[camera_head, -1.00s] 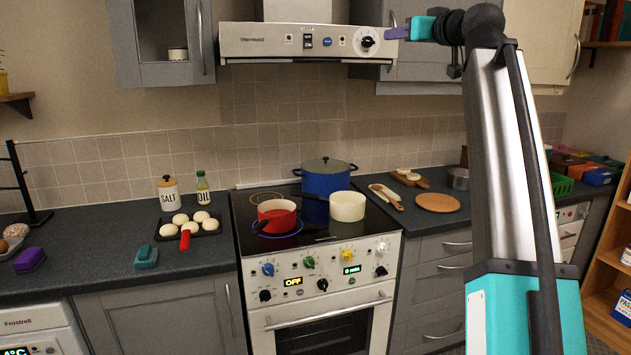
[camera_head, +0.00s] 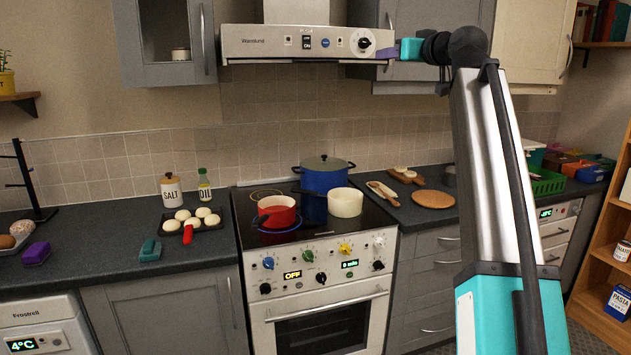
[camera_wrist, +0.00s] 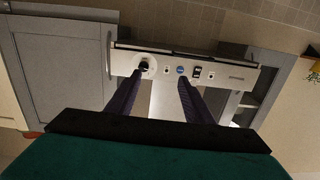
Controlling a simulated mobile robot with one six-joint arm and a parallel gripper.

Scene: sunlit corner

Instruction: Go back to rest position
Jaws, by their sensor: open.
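My gripper (camera_head: 387,52) is at the end of my raised arm, beside the right end of the range hood (camera_head: 297,42) in the head view. In the wrist view, the two dark purple fingers of my gripper (camera_wrist: 155,90) are apart with nothing between them. The hood's front panel (camera_wrist: 215,75) with its knob and buttons appears upside down beyond the fingertips. I cannot tell whether the fingers touch the hood.
Below is a stove (camera_head: 315,275) with a red pot (camera_head: 276,212), a cream pot (camera_head: 345,203) and a blue pot (camera_head: 323,178). A tray of dough balls (camera_head: 190,219) lies to the left. A wooden shelf unit (camera_head: 600,255) stands at the right.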

